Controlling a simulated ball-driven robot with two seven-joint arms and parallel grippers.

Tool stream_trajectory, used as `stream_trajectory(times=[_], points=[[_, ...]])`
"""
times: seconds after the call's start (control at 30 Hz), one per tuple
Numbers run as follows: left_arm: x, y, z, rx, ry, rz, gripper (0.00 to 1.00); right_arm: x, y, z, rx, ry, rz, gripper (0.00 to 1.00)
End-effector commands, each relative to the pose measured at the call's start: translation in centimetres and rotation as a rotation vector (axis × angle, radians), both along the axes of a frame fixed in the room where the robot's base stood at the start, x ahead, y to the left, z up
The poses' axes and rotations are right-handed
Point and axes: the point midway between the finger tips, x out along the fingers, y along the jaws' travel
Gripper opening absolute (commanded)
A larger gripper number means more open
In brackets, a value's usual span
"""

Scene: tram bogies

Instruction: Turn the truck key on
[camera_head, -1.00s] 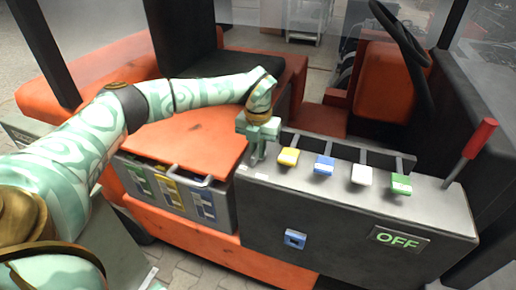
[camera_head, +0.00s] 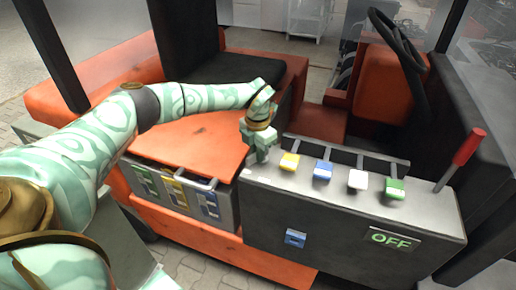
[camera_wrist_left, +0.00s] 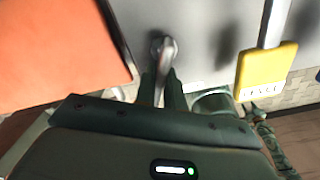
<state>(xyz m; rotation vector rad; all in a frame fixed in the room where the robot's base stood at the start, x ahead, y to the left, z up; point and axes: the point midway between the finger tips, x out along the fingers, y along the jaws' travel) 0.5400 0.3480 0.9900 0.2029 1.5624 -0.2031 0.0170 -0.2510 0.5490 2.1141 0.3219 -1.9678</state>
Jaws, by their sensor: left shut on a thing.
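My left gripper (camera_head: 257,156) points down at the left end of the grey console (camera_head: 330,205). In the left wrist view its fingers (camera_wrist_left: 163,86) are shut on a small metallic key (camera_wrist_left: 163,48) that stands on the grey console top. In the head view the gripper hides the key. A display (camera_head: 391,239) on the console front reads OFF in green letters. My right gripper is not in view.
Yellow (camera_head: 289,161), blue (camera_head: 322,170), white (camera_head: 358,180) and green (camera_head: 395,188) lever handles stand in a row right of the gripper. The yellow one is close by. A red-handled lever (camera_head: 468,147) stands at the right end. An orange cover (camera_head: 190,150) lies left.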

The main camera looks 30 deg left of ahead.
Motion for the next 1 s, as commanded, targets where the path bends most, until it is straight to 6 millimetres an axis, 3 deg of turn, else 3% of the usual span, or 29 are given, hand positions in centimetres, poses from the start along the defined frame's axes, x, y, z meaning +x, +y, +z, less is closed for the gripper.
stream_trajectory(times=[0.5,1.0], points=[[0.5,0.9,0.2,0.001,-0.003,-0.418,0.00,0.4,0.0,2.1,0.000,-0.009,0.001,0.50],[0.8,1.1,0.1,0.000,-0.004,-0.566,0.00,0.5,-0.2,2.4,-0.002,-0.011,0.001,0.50]])
